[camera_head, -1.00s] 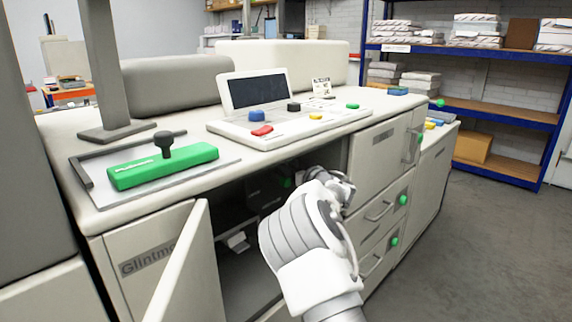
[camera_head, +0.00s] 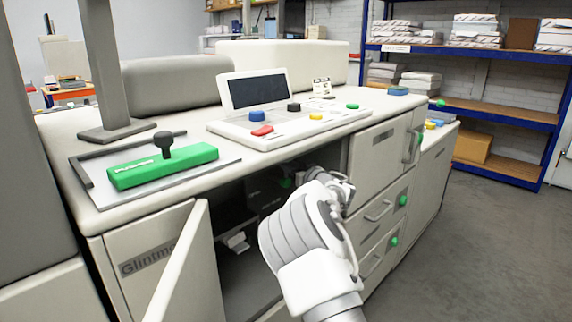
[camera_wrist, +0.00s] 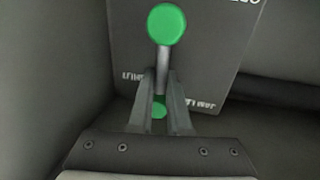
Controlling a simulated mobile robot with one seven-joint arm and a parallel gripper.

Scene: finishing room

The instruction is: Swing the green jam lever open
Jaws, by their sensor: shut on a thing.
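The green jam lever shows in the wrist view as a grey rod with a round green knob (camera_wrist: 166,24) at its end. My gripper (camera_wrist: 162,85) is shut on the rod, its two dark fingers on either side of it below the knob. A second small green piece (camera_wrist: 158,109) shows between the fingers; I cannot tell how it joins the lever. A dark panel with white lettering (camera_wrist: 220,55) stands behind the lever. In the head view, my gripper reaches into the open cabinet and is mostly hidden by my arm; a bit of green (camera_head: 286,183) shows there.
The dark cabinet opening (camera_head: 240,225) lies under the worktop (camera_head: 190,145), with an open door (camera_head: 180,262) at its left and drawers (camera_head: 378,210) at its right. A green handled block (camera_head: 165,170) and a control panel (camera_head: 290,125) are on top. The floor at right is clear.

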